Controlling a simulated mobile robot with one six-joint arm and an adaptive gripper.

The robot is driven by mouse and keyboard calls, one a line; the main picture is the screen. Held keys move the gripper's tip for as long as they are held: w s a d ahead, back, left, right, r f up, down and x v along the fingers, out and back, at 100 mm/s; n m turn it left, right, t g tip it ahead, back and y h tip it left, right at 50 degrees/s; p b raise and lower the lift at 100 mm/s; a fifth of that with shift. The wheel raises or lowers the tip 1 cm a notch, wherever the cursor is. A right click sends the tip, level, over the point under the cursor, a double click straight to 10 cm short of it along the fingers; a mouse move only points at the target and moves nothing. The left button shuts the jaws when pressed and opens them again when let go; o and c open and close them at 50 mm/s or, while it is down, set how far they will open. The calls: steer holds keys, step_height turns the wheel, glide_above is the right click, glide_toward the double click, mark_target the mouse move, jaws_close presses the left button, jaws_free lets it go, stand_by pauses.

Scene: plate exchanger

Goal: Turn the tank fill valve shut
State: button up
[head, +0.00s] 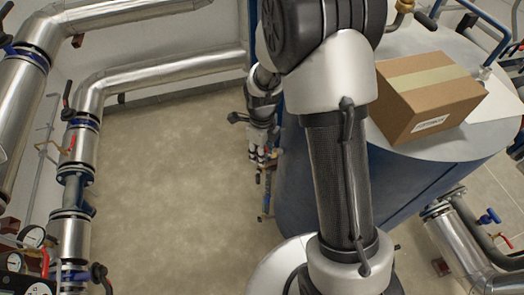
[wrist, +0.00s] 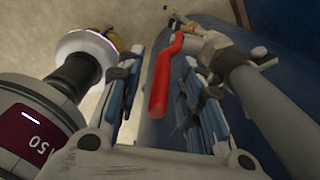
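A red lever handle (wrist: 162,82) shows in the wrist view, with its bent far end close to a small brass fitting (wrist: 182,22) on the side of the blue tank (wrist: 275,60); I take it for the fill valve's handle. My gripper (wrist: 165,108) is open, with one finger on each side of the lever and gaps visible between. I see no clear contact. In the head view my gripper (head: 259,157) hangs beside the left side of the tank (head: 325,195), above small pipework (head: 267,192). The lever cannot be made out clearly there.
A cardboard box (head: 428,95) lies on the tank's grey top. A grey pipe (wrist: 245,85) runs close to the right finger in the wrist view. Silver pipes (head: 160,68) with valves and gauges (head: 32,237) line the left wall. The floor (head: 170,170) left of the tank is clear.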

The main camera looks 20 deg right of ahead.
jaws_close()
stand_by(0.6)
